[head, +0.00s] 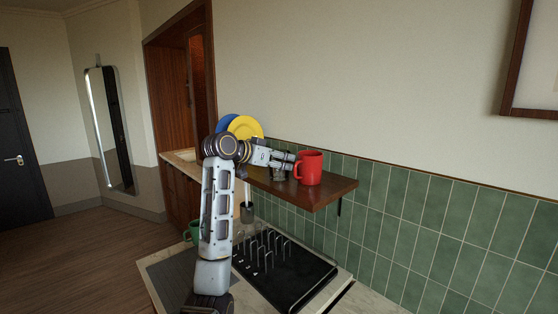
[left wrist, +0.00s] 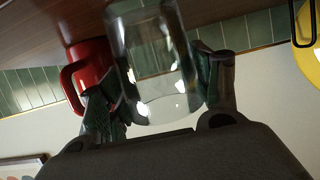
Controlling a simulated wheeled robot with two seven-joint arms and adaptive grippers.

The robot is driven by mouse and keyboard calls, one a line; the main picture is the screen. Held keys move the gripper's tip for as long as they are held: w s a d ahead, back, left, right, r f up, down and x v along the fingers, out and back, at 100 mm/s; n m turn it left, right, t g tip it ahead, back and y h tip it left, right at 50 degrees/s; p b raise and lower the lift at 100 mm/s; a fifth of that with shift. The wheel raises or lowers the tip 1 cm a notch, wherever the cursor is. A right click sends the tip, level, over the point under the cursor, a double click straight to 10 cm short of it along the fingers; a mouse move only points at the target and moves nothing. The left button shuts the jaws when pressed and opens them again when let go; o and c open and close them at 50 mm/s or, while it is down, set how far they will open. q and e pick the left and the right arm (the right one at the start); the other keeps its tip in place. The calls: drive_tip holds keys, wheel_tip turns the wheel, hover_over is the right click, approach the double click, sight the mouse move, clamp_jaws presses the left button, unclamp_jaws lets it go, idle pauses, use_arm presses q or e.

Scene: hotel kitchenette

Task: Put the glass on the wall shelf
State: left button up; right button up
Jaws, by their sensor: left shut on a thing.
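My left gripper (head: 288,161) is over the wall shelf (head: 325,194), shut on the clear glass (head: 278,174). In the left wrist view the glass (left wrist: 152,62) sits between the two fingers (left wrist: 160,88), with the brown shelf surface (left wrist: 40,30) close by its end. I cannot tell whether the glass touches the shelf. In the head view the fingers and wrist partly hide the glass. My right gripper is not in view.
A red mug (head: 309,168) stands on the shelf just right of the glass. Yellow (head: 246,126) and blue (head: 225,122) plates are at the shelf's left. Below are a black rack (head: 300,280), a dark cup (head: 247,213) and a green mug (head: 193,232). The shelf's right end is bare.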

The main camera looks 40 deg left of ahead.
use_arm(q)
drive_tip(key=o, duration=0.9)
drive_tip(key=shift+r, duration=0.15)
drive_tip(key=b+v, duration=0.1)
drive_tip(key=v, duration=1.1)
drive_tip(key=shift+b, duration=0.4)
